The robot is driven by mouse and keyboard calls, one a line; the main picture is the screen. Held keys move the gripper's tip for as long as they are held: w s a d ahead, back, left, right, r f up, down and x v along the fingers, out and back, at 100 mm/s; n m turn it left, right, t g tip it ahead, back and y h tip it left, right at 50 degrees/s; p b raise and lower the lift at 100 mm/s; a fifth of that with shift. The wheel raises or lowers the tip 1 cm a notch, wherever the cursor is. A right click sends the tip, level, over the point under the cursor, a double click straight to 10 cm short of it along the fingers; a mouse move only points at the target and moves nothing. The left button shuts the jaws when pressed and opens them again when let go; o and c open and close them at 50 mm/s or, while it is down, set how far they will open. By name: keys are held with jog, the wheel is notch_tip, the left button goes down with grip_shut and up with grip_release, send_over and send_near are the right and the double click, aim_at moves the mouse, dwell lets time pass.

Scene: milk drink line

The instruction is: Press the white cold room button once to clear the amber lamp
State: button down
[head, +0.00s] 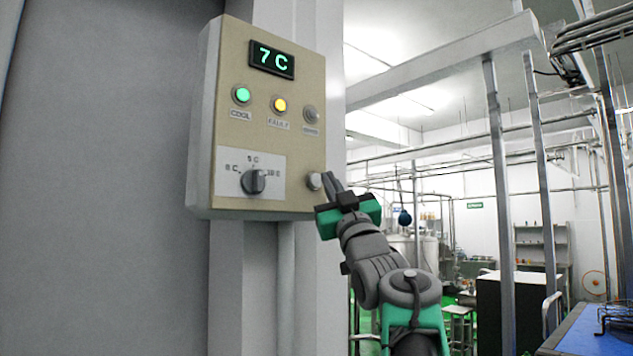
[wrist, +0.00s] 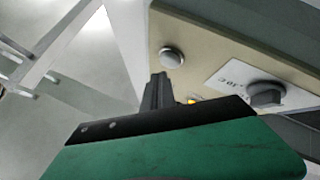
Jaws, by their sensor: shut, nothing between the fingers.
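The beige control box (head: 225,150) is fixed to a grey column, with a display (head: 272,60) reading 7 C. The amber lamp (head: 280,104), labelled FAULT, is lit. The white button (head: 314,181) is at the box's lower right; it also shows in the wrist view (wrist: 172,58) as a round pale cap. My gripper (head: 331,181) is shut and empty, its fingertips just right of the button in the head view. In the wrist view the fingertips (wrist: 158,78) appear just below the button, with a small gap in the picture. I cannot tell the depth between them.
A green lamp (head: 241,95) is lit, and a grey unlit lamp (head: 311,113) is at right. A rotary knob (head: 253,182) sits left of the button and shows in the wrist view (wrist: 266,94). Open room lies right of the column; a blue surface (head: 595,335) is at far right.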

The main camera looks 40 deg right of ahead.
jog(key=shift+w, duration=0.1)
jog(key=shift+w, duration=0.35)
jog(key=shift+w, duration=0.45)
dwell(0.8)
jog(key=shift+s, duration=0.15)
jog(key=shift+s+b, duration=0.6)
jog(key=shift+s, duration=0.1)
